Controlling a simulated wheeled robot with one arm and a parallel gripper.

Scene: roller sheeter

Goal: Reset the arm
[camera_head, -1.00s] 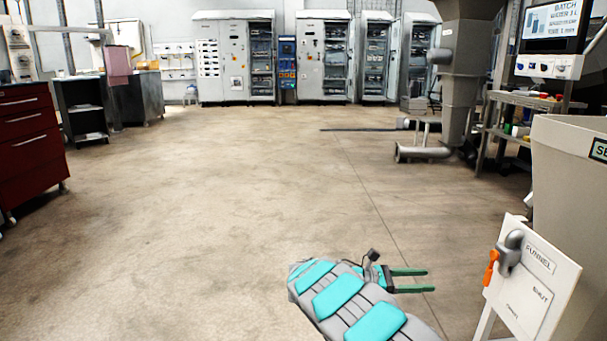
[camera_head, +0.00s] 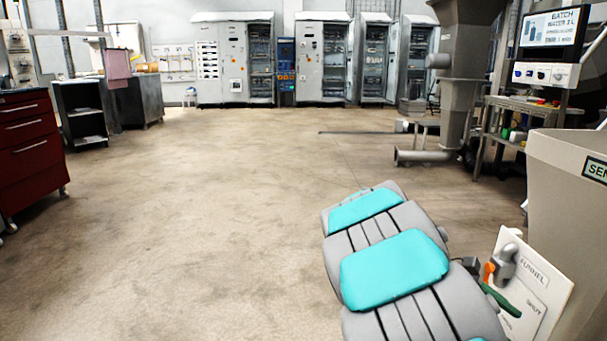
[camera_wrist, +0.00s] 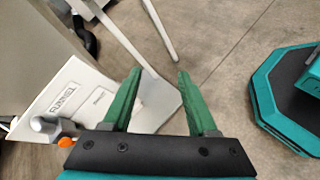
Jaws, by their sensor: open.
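My gripper has green fingers, which stand apart with nothing between them in the wrist view (camera_wrist: 158,98). In the head view my grey and turquoise arm hides most of it, and a green finger (camera_head: 501,300) shows beside the funnel panel. The white funnel panel (camera_head: 541,287) stands at the lower right with a grey lever and an orange part (camera_head: 489,272). In the wrist view the panel (camera_wrist: 62,100) is left of and beyond the fingers, with the grey lever (camera_wrist: 45,128) at lower left. I cannot tell whether the gripper touches the panel.
A large beige bin (camera_head: 560,190) stands behind the panel at the right. A red drawer cabinet (camera_head: 30,150) is at the left, and grey electrical cabinets (camera_head: 322,60) line the back wall. The floor (camera_head: 200,210) in the middle is clear.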

